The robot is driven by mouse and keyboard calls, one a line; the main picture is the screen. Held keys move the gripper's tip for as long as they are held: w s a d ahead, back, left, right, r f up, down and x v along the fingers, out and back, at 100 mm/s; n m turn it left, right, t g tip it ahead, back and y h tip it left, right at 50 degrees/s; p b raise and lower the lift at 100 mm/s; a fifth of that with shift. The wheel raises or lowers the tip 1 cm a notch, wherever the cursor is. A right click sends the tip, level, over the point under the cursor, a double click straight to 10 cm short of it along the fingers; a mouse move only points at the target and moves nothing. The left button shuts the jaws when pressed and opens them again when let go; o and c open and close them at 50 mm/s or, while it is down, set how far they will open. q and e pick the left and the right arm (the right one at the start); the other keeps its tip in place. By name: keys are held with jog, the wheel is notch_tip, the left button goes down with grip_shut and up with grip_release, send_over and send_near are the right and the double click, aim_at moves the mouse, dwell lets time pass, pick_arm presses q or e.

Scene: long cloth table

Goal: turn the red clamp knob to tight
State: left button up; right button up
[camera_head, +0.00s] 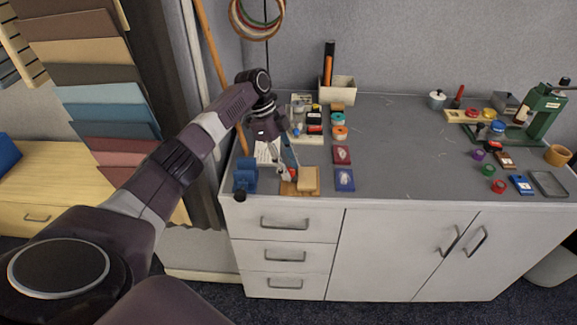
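My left arm reaches in from the left, and its gripper (284,171) points down over the left end of the grey worktop (385,150). Its fingers are small and overlap the things behind them, so I cannot tell whether they are open or shut. A blue clamp-like vise (245,177) stands at the front left corner, left of the gripper. A light wooden block (308,179) on a brown base lies just right of the fingertips. I cannot pick out the red clamp knob with certainty; the gripper may hide it. My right gripper is not in view.
A red card (342,155) and a blue card (344,180) lie right of the block. Tape rolls and small boxes stand behind. A green press (544,112) and several small coloured items stand at the far right. The middle of the worktop is clear.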

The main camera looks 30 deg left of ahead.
pick_arm(q)
jog(key=v, duration=1.2)
jog(key=shift+d, duration=0.1)
dwell(0.4)
